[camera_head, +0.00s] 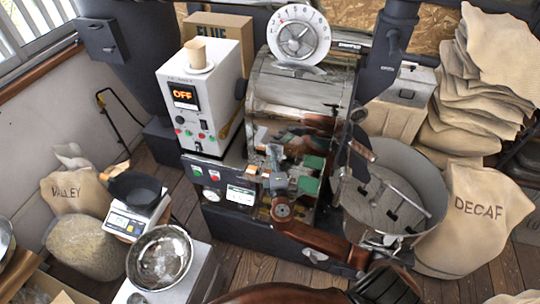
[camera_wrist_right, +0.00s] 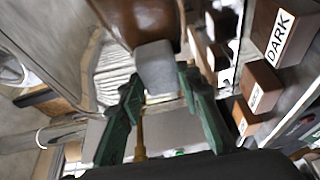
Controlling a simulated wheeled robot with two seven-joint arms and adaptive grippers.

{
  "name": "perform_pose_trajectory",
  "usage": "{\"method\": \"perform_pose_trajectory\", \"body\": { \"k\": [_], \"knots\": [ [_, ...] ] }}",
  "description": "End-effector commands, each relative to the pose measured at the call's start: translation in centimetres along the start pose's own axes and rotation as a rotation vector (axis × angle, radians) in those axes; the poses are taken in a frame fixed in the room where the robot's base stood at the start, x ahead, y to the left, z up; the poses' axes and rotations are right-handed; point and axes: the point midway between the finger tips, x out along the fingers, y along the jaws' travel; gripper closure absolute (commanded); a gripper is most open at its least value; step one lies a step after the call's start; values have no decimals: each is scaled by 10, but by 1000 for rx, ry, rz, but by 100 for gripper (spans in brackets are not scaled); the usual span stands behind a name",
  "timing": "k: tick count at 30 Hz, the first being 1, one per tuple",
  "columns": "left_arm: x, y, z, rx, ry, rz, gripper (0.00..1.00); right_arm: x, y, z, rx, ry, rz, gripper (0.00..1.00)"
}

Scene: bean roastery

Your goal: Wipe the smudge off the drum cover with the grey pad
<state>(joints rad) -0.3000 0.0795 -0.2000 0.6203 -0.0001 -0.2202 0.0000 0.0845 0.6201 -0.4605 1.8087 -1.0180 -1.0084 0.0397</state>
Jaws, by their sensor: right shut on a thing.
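The drum cover (camera_head: 300,92) is the shiny curved metal shell of the roaster, below the round white dial. Its lower front carries dark and reddish-brown patches, and I cannot tell smudge from reflection there. My right gripper (camera_head: 292,172) with green fingers is in front of the roaster, just below the cover. In the right wrist view, my right gripper (camera_wrist_right: 160,95) is shut on the grey pad (camera_wrist_right: 156,66), a small block at its fingertips. The pad is close to the shiny surface, but whether it touches is unclear. My left gripper is not in view.
A white control box (camera_head: 205,100) showing OFF, with a cup on top, stands left of the drum. A round cooling bin (camera_head: 432,185) is at the right. A scale (camera_head: 128,222) and metal bowl (camera_head: 162,262) are lower left. Labelled brown blocks (camera_wrist_right: 262,80) sit right of the gripper.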

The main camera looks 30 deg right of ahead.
Motion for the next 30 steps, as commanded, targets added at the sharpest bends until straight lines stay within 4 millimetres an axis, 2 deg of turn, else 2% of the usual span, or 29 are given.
{"method": "perform_pose_trajectory", "body": {
  "k": [6, 17, 30],
  "knots": [
    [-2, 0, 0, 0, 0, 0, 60, -8, 0, 16, -1, 0, 0, 88],
    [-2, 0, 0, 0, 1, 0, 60, -12, 0, 27, -1, 0, 1, 88],
    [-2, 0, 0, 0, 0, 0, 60, -21, 1, 57, 0, -1, 0, 88]
  ]
}}
